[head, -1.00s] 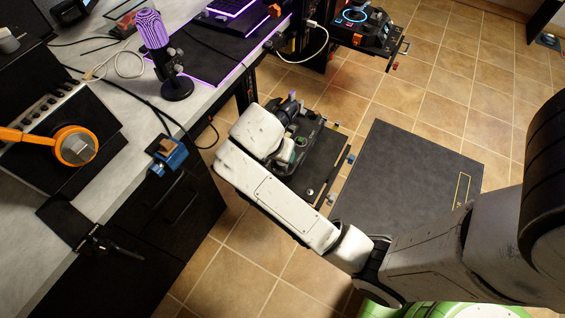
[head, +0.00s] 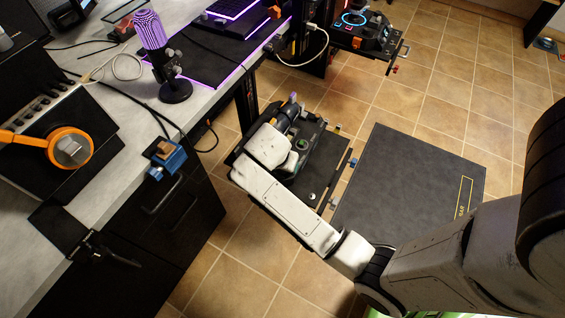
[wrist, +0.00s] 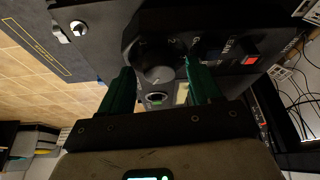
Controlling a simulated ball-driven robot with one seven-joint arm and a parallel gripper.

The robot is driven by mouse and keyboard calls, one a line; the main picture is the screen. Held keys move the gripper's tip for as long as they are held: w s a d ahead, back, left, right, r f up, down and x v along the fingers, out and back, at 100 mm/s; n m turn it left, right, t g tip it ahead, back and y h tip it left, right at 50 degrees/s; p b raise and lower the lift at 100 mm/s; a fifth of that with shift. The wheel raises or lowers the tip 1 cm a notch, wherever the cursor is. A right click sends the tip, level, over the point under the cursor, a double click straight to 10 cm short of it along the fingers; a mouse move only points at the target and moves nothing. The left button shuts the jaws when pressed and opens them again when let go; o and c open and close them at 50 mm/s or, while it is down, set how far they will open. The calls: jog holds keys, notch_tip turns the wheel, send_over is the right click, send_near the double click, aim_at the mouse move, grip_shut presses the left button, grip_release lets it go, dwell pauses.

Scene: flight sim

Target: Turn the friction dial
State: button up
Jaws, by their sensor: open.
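A dark round dial (wrist: 158,74) with a pale pointer mark sits on a black control panel (wrist: 222,30) in the wrist view. I cannot read a label that confirms it as the friction dial. My gripper (wrist: 158,68) is open, with one green finger on each side of the dial. I cannot tell whether the fingers touch it. In the head view the panel (head: 325,165) stands beside the desk, and my white wrist covers part of it and the dial.
The panel also carries a red switch (wrist: 250,59), a ringed button (wrist: 156,98) and a silver knob (wrist: 78,28). The desk (head: 120,190) with a blue clamp (head: 168,160) is to the left.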

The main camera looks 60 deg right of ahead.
jog(key=shift+c, duration=0.2)
jog(key=c, duration=1)
jog(key=shift+r+p, duration=0.1)
jog(key=shift+p, duration=0.25)
jog(key=shift+s+r+n+t+p, duration=0.15)
jog(key=shift+n+t+p, duration=0.25)
jog(key=shift+n+p, duration=0.65)
jog(key=n+t+p, duration=0.1)
jog(key=n+p, duration=0.1)
jog(key=p, duration=0.1)
jog(key=shift+d+n+y, duration=0.1)
jog(key=shift+n+y, duration=0.15)
jog(key=shift+y, duration=0.05)
jog(key=n+t+y+p, duration=0.1)
jog(key=n+p, duration=0.2)
jog(key=shift+s+n+p, duration=0.1)
jog(key=shift+n+p, duration=0.2)
jog(key=shift+p, duration=0.05)
jog(key=shift+d+f+n+t+y+p, duration=0.1)
jog(key=shift+n+t+y+p, duration=0.15)
jog(key=shift+n+p, duration=0.55)
jog(key=shift+d+f+n+t+y+p, duration=0.2)
jog(key=shift+n+p, duration=0.4)
jog(key=shift+n, duration=0.4)
jog(key=shift+a, duration=0.2)
